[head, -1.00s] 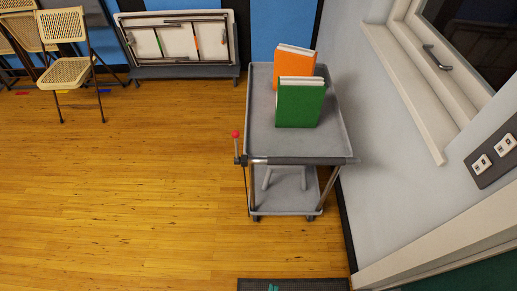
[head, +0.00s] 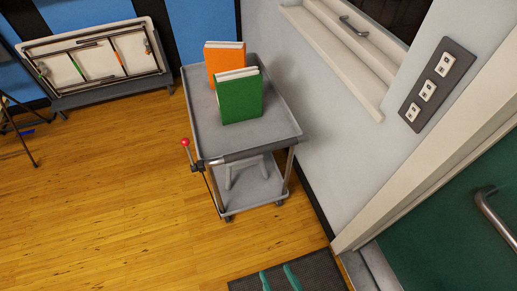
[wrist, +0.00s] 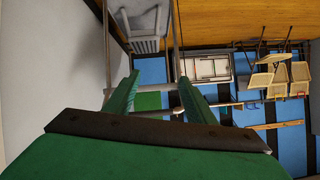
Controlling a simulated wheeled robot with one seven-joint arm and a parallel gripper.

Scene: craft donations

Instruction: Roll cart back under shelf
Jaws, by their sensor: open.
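The grey two-tier cart (head: 210,138) stands on the wood floor beside the right wall, its push handle (head: 246,154) facing me. A red-knobbed lever (head: 186,143) is at the handle's left end. An orange book (head: 222,56) and a green book (head: 238,97) stand upright on its top tray. My gripper (head: 279,278) shows as two green fingertips at the bottom edge, open and empty, short of the cart. In the wrist view my open gripper (wrist: 158,76) points toward the cart, whose lower tray (wrist: 143,18) shows upper left. I cannot make out a shelf.
A window ledge (head: 335,55) juts from the right wall above the cart. A green door (head: 450,240) is at right, with a dark mat (head: 322,268) in front. A folded table (head: 95,62) leans at the back left. Floor left of the cart is clear.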

